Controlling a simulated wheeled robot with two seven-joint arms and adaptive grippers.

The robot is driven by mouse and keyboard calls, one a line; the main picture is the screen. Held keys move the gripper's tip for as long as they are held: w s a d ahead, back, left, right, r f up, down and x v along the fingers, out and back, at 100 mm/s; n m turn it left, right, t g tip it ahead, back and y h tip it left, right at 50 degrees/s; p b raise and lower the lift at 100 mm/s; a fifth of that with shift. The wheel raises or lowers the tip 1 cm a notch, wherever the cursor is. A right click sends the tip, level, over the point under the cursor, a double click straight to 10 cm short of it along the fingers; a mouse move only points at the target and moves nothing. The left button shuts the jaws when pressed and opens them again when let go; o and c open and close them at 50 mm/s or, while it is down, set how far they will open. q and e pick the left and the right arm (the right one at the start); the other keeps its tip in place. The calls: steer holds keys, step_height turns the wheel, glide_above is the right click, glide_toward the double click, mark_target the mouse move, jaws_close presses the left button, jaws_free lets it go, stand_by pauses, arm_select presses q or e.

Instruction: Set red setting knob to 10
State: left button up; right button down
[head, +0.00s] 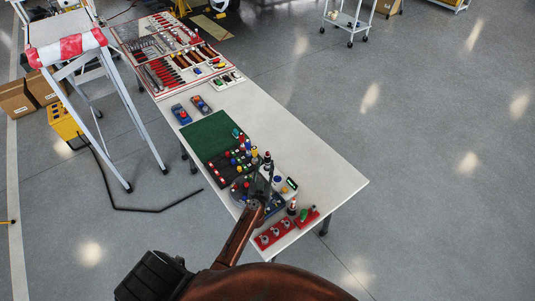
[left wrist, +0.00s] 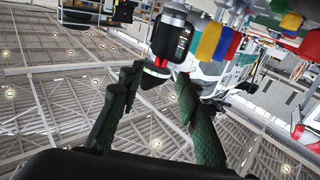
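A red panel (head: 277,234) with several small knobs lies at the near end of the white table. A smaller red block (head: 309,218) with a green part is to its right. The knob's number setting is too small to read. My left gripper (head: 267,178) is over the table's near end, left of a small device with a green display (head: 291,184). In the left wrist view, its fingers (left wrist: 157,80) are apart on either side of a black and white piece (left wrist: 170,38) with a red band and dark tip. Contact is unclear. My right gripper is not in view.
A dark board (head: 240,165) with several coloured buttons and a green mat (head: 208,134) lie beyond the gripper. Two toy cars (head: 181,114) and tool trays (head: 170,55) are farther back. The table's right side is bare.

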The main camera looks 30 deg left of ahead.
mark_target(267, 155)
arm_select(q)
steer(key=b+x, duration=0.2)
steer(key=x, duration=0.5)
steer(key=shift+w+a, duration=0.15)
steer(key=shift+w, duration=0.1)
steer(key=shift+c, duration=0.4)
jaws_close()
